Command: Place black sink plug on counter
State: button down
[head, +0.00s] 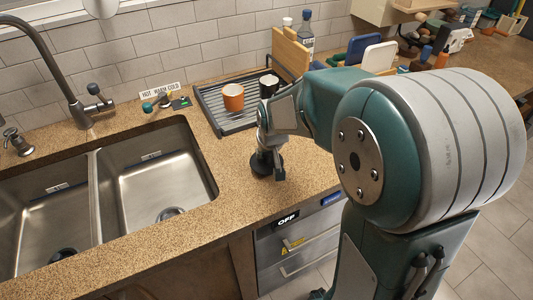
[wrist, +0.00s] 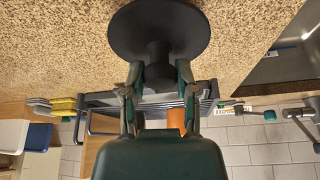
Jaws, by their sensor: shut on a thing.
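The black sink plug (wrist: 158,32) is a round, flat disc with a short stem, shown in the wrist view. My gripper (wrist: 157,78) is shut on the stem, one finger on each side. In the head view the plug (head: 261,162) is over the tan speckled counter (head: 235,185), right of the sink and in front of the drying rack. My gripper (head: 276,165) partly covers it there. The plug is at or very near the counter surface; I cannot tell whether it touches.
The double steel sink (head: 155,175) is at left. A dark drying rack (head: 222,120) holds an orange cup (head: 233,97) and a black cup (head: 268,85). A wooden board (head: 290,52) and bottle (head: 307,35) stand behind. Counter between sink and plug is clear.

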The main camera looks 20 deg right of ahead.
jog(key=shift+f, duration=0.45)
jog(key=shift+f, duration=0.1)
jog(key=shift+c, duration=1.9)
grip_release()
jog(key=v, duration=1.2)
jog(key=s+r+t, duration=0.1)
jog(key=s+r, duration=0.1)
jog(key=s, duration=1.6)
jog(key=shift+s, duration=0.2)
jog(key=shift+r, duration=0.1)
